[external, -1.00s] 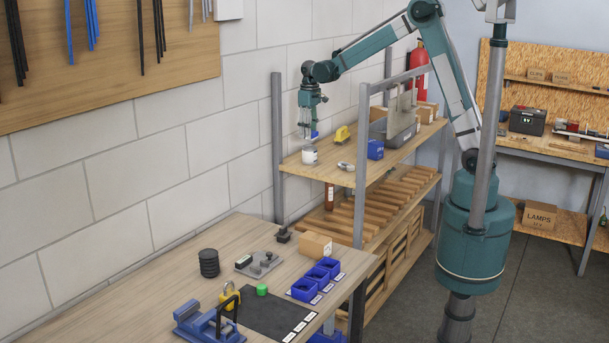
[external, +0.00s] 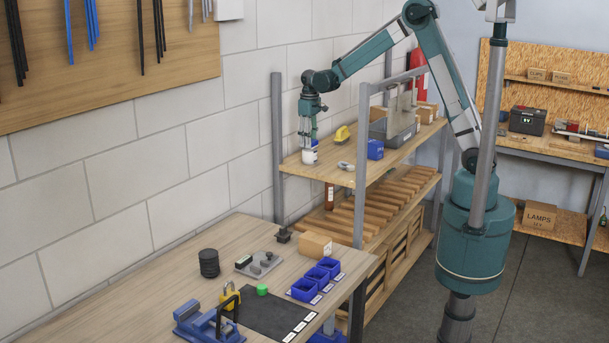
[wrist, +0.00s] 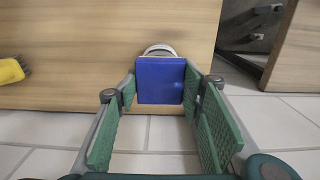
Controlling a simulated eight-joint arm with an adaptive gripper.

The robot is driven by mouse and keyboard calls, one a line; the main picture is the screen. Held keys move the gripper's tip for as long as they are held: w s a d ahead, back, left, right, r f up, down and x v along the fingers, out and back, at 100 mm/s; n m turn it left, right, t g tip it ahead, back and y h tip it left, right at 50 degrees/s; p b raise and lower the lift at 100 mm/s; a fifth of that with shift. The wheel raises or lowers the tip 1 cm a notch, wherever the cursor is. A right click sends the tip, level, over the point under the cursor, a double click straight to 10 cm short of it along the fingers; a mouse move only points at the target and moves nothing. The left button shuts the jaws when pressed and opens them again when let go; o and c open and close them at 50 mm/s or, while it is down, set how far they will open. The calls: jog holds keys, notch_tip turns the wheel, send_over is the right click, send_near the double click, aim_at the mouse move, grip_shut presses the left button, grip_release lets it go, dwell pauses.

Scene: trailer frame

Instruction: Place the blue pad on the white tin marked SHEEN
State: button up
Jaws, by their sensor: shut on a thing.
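The blue pad (wrist: 160,80) is between the fingertips of my gripper (wrist: 158,90) in the wrist view, and the gripper is shut on it. In the external view my gripper (external: 308,140) points down at the left end of the shelf's top board. The white tin (external: 309,158) stands on that board directly below the fingers. Its pale round rim (wrist: 159,49) shows behind the pad in the wrist view, and the pad hides most of it. The pad is at or just above the tin's top; I cannot tell if they touch. The tin's marking is not readable.
A yellow object (external: 342,134) and a small metal part (external: 346,166) lie right of the tin on the board. A blue box (external: 375,149) and a grey bin (external: 393,129) stand further right. A shelf post (external: 277,150) rises to the left.

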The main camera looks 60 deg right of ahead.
jog(key=o, duration=0.9)
jog(key=shift+r, duration=0.15)
notch_tip(320, 180, up, 12)
dwell(0.8)
